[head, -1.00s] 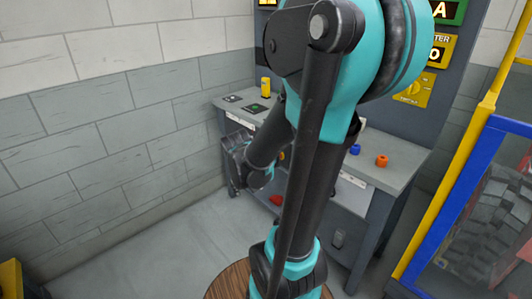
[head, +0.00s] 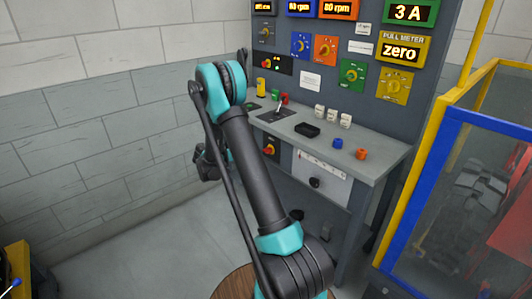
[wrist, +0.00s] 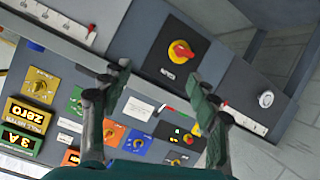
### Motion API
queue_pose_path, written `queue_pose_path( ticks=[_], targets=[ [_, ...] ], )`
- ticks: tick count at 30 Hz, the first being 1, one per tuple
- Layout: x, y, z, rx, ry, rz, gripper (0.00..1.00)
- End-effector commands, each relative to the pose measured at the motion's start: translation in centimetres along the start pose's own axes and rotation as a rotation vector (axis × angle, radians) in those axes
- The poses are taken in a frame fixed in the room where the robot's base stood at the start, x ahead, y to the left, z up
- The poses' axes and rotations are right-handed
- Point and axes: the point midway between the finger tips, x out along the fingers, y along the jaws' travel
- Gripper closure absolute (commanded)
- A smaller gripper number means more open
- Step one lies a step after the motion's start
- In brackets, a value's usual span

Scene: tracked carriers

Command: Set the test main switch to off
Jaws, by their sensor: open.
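A red rotary switch on a yellow plate (head: 270,148) sits on a dark panel below the bench top, left of the drawer. In the wrist view the same kind of red switch (wrist: 181,51) shows above centre, its handle slanted; its label is too small to read. Another small red and yellow switch (head: 266,63) is on a black plate at the upper panel's lower left. I cannot tell from labels which is the test main switch. My gripper (wrist: 160,80) is open and empty, its fingers apart, the lower red switch showing beyond the fingertips. In the head view my arm mostly hides the gripper.
The grey bench (head: 385,160) carries a black tray (head: 306,130), a blue cap (head: 338,143) and an orange cap (head: 361,154). Coloured knobs and displays fill the upper panel (head: 375,55). A blue and yellow caged guard (head: 445,180) stands right.

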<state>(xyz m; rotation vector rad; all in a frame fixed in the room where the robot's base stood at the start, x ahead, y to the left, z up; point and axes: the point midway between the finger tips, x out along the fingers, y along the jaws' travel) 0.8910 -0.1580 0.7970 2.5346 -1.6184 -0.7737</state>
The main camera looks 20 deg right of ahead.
Motion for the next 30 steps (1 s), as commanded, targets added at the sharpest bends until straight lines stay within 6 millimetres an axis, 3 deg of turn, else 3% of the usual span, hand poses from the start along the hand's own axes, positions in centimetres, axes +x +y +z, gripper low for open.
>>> queue_pose_path(
  ticks=[1, 6, 12, 22, 30],
  targets=[
    [0.6, -1.5, 0.5, 0.031, 0.041, 0.015, 0.4],
    [2.0, -5.0, 2.1, 0.151, 0.184, 0.06, 0.4],
    [2.7, -7.5, 4.2, 0.264, 0.321, 0.08, 0.4],
    [3.6, -8.3, 5.2, 0.325, 0.394, 0.085, 0.4],
    [7.8, -7.6, 3.5, 0.324, 0.392, 0.087, 0.4]
  ],
)
